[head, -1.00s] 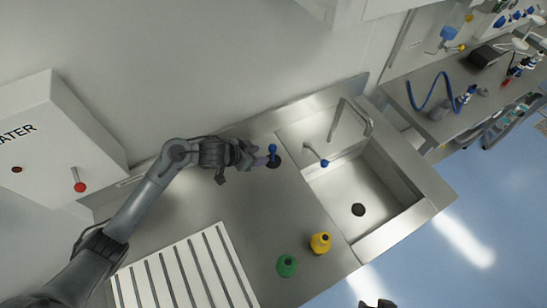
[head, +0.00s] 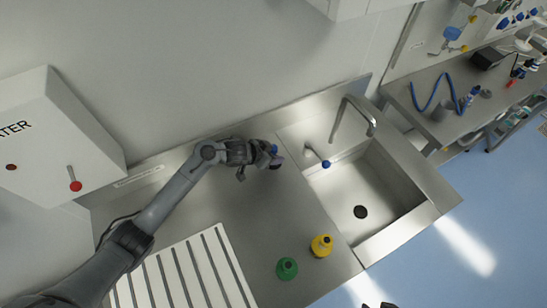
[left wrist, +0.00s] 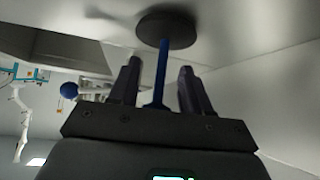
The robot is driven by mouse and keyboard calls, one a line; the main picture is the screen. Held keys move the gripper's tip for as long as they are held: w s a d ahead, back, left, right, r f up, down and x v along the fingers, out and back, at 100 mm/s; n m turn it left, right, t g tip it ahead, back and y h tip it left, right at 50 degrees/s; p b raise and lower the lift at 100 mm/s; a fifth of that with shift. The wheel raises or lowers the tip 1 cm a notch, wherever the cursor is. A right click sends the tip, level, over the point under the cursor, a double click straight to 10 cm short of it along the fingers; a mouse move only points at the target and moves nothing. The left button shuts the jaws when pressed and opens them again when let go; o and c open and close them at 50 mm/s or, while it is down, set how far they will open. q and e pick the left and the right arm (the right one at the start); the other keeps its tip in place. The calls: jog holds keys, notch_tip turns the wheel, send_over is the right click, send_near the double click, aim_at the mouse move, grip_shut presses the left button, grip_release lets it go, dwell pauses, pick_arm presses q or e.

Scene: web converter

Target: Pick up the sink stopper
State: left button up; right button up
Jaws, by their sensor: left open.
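The sink stopper is a dark round disc with a blue stem. In the head view only its blue top (head: 274,150) shows clearly at the counter's back, left of the sink; the gripper hides most of the disc. In the left wrist view the stopper's disc (left wrist: 166,28) appears to rest on the steel counter, and its blue stem stands between my fingers. My left gripper (head: 262,167) is open around the stem, with gaps visible on both sides in the wrist view (left wrist: 160,70). A dark shape at the head view's bottom edge may be my right gripper (head: 376,305); its jaws cannot be made out.
The sink basin (head: 345,185) with a dark drain (head: 360,211), tall faucet (head: 357,113) and blue-tipped lever (head: 325,163) lies right of the gripper. Green (head: 287,268) and yellow (head: 321,245) bottles stand near the front. The counter's middle is clear.

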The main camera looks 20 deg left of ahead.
pick_arm(q)
grip_shut()
jog(key=shift+r, duration=0.1)
dwell(0.4)
